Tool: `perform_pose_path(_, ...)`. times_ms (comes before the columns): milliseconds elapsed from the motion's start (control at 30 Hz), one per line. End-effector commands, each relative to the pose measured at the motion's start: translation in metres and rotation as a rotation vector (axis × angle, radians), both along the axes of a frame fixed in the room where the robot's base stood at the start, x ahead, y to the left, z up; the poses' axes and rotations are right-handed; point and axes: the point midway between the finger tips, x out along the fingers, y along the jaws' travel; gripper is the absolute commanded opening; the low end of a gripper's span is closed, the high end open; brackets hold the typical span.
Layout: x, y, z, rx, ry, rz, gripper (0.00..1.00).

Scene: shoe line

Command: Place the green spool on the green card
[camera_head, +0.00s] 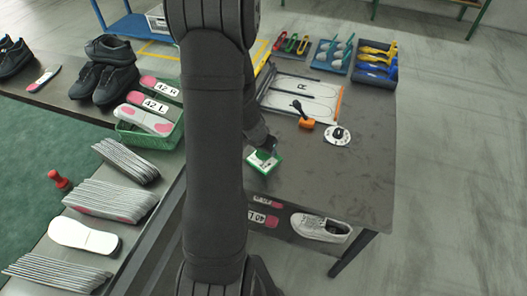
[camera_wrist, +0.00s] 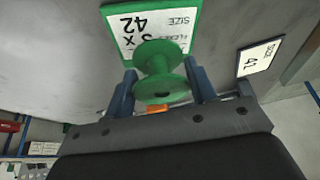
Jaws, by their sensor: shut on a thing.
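The green spool (camera_wrist: 160,58) is between the two blue fingers of my gripper (camera_wrist: 161,76) in the wrist view, and the fingers are shut on it. The green card (camera_wrist: 191,18) has a green border and a white face reading SIZE 42. It lies just beyond the spool, which covers part of its edge; I cannot tell whether they touch. In the head view, the green card (camera_head: 259,165) lies near the table's left edge, with my gripper (camera_head: 267,150) right over it. The spool is not clearly visible there, hidden by my gripper.
A dark-bordered SIZE 41 card (camera_wrist: 260,58) lies right of the green card in the wrist view. The table's front right (camera_head: 345,185) is clear. A green basket (camera_head: 150,139) is left.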

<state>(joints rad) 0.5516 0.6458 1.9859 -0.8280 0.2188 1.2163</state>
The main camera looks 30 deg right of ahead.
Motion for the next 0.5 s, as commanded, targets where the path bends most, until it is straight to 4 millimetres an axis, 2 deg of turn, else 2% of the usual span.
perform_pose_path(200,0.0,0.0,-0.017,0.0,0.002,0.001,0.29)
perform_pose_path(500,0.0,0.0,-0.02,0.0,0.0,0.0,0.29)
